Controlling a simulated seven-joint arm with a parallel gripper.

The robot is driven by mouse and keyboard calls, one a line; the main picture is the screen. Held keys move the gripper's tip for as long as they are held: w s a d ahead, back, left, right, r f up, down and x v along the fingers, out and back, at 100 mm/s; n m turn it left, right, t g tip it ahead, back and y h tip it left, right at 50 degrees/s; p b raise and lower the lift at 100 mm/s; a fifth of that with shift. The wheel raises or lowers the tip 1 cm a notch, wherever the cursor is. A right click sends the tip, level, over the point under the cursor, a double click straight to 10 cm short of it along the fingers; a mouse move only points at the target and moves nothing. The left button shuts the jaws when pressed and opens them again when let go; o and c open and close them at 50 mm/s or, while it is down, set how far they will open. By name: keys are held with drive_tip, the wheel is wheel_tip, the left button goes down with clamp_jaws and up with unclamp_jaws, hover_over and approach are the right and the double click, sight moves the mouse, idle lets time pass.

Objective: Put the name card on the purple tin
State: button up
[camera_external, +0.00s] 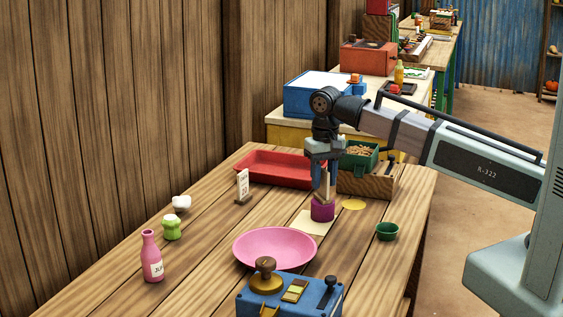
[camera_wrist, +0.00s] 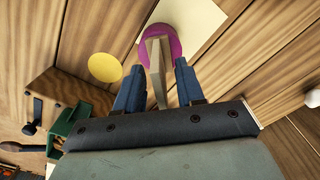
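The purple tin (camera_external: 322,211) stands on the wooden table below my gripper; it also shows in the wrist view (camera_wrist: 176,39). A pale, wedge-shaped piece (camera_wrist: 158,75), which looks like the name card, is between my fingers and over the tin, seemingly resting on its top. Its face cannot be read. My gripper (camera_external: 325,180) points down with its fingers on either side of this piece. In the wrist view, gaps show between the fingers (camera_wrist: 159,75) and the piece, so the gripper looks open around it.
A pale sheet (camera_external: 312,223) and a yellow disc (camera_external: 353,205) lie by the tin. A pink plate (camera_external: 274,248), green cup (camera_external: 387,231), standing sign (camera_external: 243,186), red tray (camera_external: 279,168) and wooden crate (camera_external: 366,182) surround it. A blue device (camera_external: 290,297) is in front.

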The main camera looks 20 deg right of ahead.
wheel_tip(320, 180, up, 12)
drive_tip(key=shift+r, duration=0.15)
idle(0.6)
